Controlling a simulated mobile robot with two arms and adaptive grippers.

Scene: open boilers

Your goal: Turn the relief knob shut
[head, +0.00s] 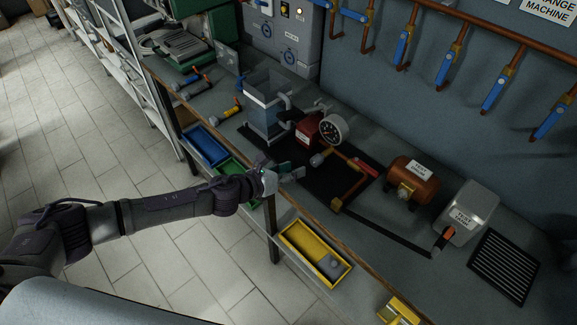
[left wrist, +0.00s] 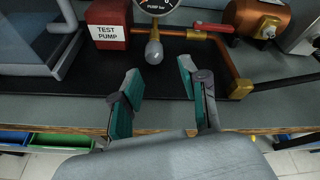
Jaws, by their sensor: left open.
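In the left wrist view the knob (left wrist: 154,50) hangs under the gauge (left wrist: 153,5), right of the pump's "TEST PUMP" label. My left gripper (head: 290,170) is over the front of the bench, just short of the knob. Its two teal-padded fingers (left wrist: 159,78) are spread apart, with the knob beyond the gap and nothing between them. My right gripper is not in view.
A clear water tank (head: 264,108) stands left of the pump. A brass pipe with a red lever (head: 355,187) lies to the right, before a copper boiler (head: 413,183) and a grey box (head: 466,212). Yellow, green and blue bins hang below the wooden bench edge.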

